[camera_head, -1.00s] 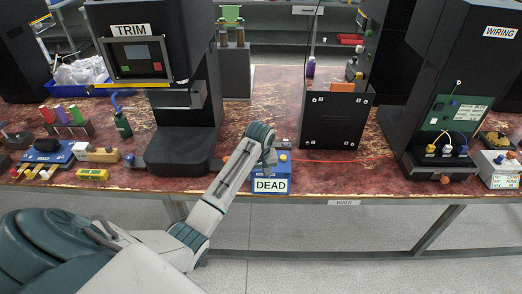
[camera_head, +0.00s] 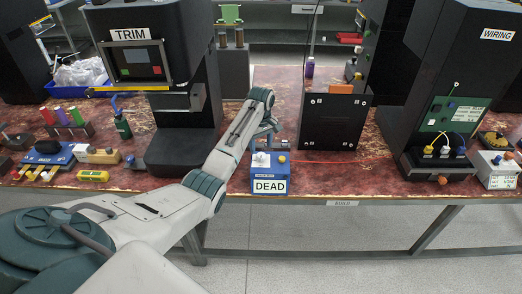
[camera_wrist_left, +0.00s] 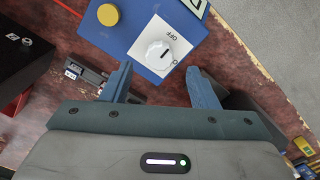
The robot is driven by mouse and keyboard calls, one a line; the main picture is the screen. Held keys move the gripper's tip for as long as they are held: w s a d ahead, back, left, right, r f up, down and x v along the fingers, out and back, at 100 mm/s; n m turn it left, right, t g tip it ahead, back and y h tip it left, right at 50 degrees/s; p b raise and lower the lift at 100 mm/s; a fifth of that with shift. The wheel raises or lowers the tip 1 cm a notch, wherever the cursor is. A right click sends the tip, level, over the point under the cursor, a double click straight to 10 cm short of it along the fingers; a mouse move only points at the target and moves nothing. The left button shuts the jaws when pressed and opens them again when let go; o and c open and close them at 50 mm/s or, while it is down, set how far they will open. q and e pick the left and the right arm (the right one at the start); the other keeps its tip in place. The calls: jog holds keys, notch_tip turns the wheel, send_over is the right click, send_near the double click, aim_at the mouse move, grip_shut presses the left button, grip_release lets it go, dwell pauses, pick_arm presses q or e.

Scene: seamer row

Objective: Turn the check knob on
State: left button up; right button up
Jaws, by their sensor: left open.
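The check box is a blue box (camera_head: 288,185) labelled DEAD at the front edge of the bench. A dark mark shows on the knob's face. My left gripper (camera_wrist_left: 160,72) is open and empty, its two fingertips on either side of the knob's near edge, apart from it. In the head view my left gripper (camera_head: 264,135) is just behind the box. My right gripper is out of view.
The TRIM machine (camera_head: 180,150) is left, the WIRING machine (camera_head: 410,130) right. A yellow block (camera_head: 93,176) and small parts lie at the left.

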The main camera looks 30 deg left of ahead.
aim_at(261, 155)
pick_arm(q)
notch_tip(261, 155, down, 4)
jog(key=shift+r, duration=0.25)
jog(key=shift+f, duration=0.3)
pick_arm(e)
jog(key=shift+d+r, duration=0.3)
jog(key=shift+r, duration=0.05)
pick_arm(q)
jog(key=c, duration=1)
jog(key=shift+o, duration=0.2)
